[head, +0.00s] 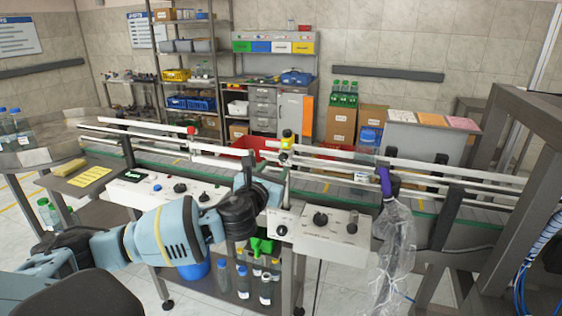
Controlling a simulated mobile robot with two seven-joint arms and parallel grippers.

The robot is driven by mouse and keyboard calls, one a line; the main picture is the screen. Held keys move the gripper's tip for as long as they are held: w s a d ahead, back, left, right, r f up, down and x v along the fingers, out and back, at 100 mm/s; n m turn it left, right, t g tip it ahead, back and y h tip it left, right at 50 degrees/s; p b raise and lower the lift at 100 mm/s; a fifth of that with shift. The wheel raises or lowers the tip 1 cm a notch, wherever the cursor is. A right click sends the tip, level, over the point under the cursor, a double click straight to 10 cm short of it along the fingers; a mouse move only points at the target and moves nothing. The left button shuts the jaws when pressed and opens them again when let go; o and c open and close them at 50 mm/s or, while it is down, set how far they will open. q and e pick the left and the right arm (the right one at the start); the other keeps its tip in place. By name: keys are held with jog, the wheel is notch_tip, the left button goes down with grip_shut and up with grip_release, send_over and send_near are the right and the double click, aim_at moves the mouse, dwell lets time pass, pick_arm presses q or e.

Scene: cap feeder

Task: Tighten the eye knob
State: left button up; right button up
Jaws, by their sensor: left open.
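A small yellow-and-black fitting (287,139) stands at the top of a post beside the conveyor rails, near the middle of the head view. A small red knob (191,131) shows on the rails further left. I cannot tell for certain which is the eye knob. My left arm reaches in from the left, and my left gripper (284,172) is open near the post, below the yellow-and-black fitting. Its fingers are small and partly hidden by my wrist; no contact with the fitting can be made out. My right gripper is not in view.
The conveyor rails (440,168) cross the view. A control box with dark knobs (335,231) sits right of my wrist, another panel (150,186) to its left. Bottles (265,288) stand on the lower shelf.

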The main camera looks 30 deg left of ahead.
aim_at(282, 159)
pick_arm(q)
jog(key=shift+x, duration=3.15)
jog(key=shift+d, duration=0.1)
grip_shut()
